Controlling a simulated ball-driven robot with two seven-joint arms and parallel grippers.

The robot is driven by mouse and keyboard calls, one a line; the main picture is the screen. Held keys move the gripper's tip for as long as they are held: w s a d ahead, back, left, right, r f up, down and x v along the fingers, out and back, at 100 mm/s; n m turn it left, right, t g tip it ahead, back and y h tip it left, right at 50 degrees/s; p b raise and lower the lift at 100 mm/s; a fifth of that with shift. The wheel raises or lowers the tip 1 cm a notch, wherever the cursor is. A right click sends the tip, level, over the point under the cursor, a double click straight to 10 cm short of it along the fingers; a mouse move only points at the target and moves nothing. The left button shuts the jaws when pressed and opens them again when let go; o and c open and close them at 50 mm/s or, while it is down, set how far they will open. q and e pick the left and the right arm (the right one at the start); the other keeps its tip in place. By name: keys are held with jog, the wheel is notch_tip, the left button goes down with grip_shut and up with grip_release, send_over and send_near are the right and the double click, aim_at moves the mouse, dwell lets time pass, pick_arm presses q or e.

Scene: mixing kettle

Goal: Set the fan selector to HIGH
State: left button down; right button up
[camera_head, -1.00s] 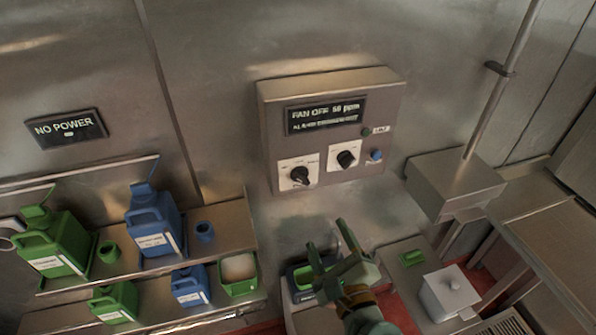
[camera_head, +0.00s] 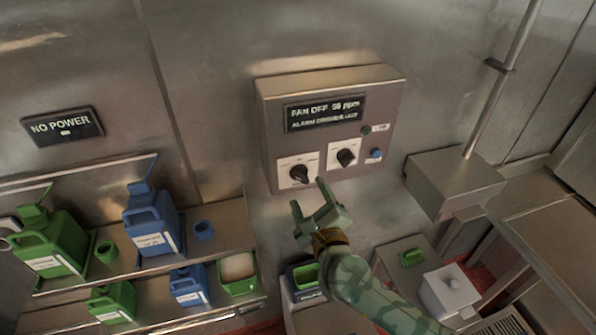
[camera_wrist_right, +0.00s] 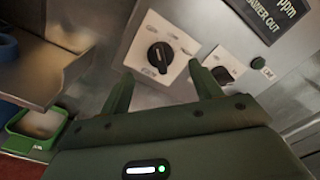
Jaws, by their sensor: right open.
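The control box (camera_head: 330,100) is on the steel wall, with a dark display (camera_head: 325,114) reading fan off. Two black knobs on white plates sit below the display: a left knob (camera_head: 299,174) and a right knob (camera_head: 346,157). Their small labels are too blurred to tell which is the fan selector. My right gripper (camera_head: 308,192) is open and empty, just below the left knob and apart from it. In the right wrist view, the left knob (camera_wrist_right: 160,56) shows ahead between the two green fingers, and the right knob (camera_wrist_right: 222,76) lies beyond the right finger. My left gripper is out of view.
A blue button (camera_head: 376,154) and a green lamp (camera_head: 366,129) are on the box's right side. Shelves (camera_head: 228,222) at left hold green and blue jugs. A steel block (camera_head: 455,185) with a pole juts out at right.

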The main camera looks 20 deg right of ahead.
aim_at(301, 180)
jog(key=w+b, duration=0.1)
jog(key=w, duration=0.3)
jog(key=shift+w+a, duration=0.1)
jog(key=shift+w, duration=0.35)
